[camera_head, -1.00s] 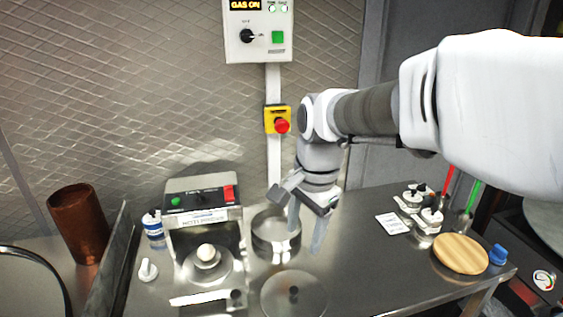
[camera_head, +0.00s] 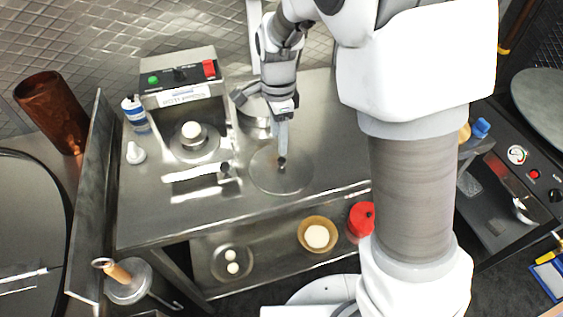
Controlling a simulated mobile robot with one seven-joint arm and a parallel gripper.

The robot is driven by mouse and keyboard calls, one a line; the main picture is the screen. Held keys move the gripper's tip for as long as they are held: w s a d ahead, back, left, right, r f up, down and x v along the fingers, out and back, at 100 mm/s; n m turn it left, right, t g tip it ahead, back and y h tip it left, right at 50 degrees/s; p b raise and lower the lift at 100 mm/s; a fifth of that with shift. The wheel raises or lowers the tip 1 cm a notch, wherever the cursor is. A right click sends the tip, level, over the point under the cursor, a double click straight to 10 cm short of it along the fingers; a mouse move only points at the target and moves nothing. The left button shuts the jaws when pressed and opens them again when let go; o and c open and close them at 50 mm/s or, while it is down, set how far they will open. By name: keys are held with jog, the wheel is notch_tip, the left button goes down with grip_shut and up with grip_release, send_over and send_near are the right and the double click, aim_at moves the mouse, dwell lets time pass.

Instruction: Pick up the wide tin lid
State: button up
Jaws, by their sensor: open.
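The wide tin lid (camera_head: 292,182), a flat round grey disc with a small dark knob in its middle, lies on the steel counter right of the scale-like device. My gripper (camera_head: 282,152) points down over the lid, its fingertips at the knob in the picture. The jaws are open, but seen nearly edge-on, so the two fingers overlap. I cannot tell whether they touch the knob or straddle it.
Left of the lid is a device (camera_head: 182,78) with a red switch and a white ball on its round plate. A small bottle (camera_head: 135,112) and a white stopper-like piece (camera_head: 135,153) stand further left. My arm hides the counter's right side. A lower shelf holds a yellowish bowl (camera_head: 303,232).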

aim_at(282, 160)
jog(key=shift+f, duration=0.95)
jog(key=shift+s+d+f, duration=0.1)
jog(key=shift+d+f, duration=0.1)
jog(key=shift+f, duration=1.15)
jog(key=shift+s+d+f, duration=0.1)
jog(key=shift+d+f, duration=0.05)
jog(key=shift+f, duration=1.2)
jog(key=shift+w, duration=0.1)
grip_shut()
